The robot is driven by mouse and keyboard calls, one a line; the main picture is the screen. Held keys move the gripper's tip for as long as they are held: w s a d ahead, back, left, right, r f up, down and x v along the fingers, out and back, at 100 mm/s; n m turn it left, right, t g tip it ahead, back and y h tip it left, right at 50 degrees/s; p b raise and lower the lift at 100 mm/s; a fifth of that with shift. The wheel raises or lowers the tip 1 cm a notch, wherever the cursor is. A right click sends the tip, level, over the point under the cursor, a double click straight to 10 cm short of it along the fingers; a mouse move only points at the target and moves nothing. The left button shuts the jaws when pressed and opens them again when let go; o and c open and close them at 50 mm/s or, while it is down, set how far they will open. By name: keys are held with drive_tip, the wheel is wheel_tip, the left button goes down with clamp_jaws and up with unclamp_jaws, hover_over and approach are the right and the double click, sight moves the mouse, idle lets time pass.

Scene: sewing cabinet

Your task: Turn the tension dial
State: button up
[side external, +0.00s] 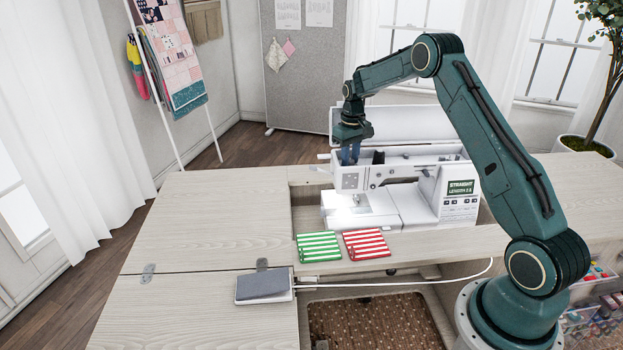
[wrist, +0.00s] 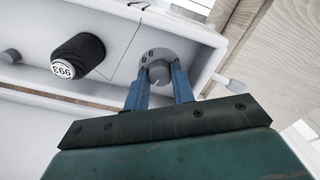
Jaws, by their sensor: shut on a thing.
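The tension dial (wrist: 159,73) shows in the wrist view as a small grey knob on a round numbered plate, on top of the white sewing machine (side external: 385,205). My gripper (wrist: 159,78) points down at it, and its two blue fingers are closed on the knob, one on each side. A small white mark on the knob points toward the lower part of the plate. The numbers 6 and 8 are readable on the plate; others are hidden or unclear. In the side view my gripper (side external: 350,155) is at the machine's upper left end, and the dial cannot be made out.
A black thread spool (wrist: 77,57) lies near the dial. The machine's raised lid (side external: 390,122) stands behind. A green-striped cloth (side external: 318,247), a red-striped cloth (side external: 366,244) and a grey foot pedal (side external: 264,286) lie in front. The left tabletop (side external: 210,220) is clear.

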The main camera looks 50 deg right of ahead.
drive_tip(key=shift+r, duration=0.1)
drive_tip(key=o, duration=1)
drive_tip(key=shift+r, duration=0.1)
wheel_tip(320, 180, up, 14)
drive_tip(key=shift+f, duration=0.2)
idle(0.4)
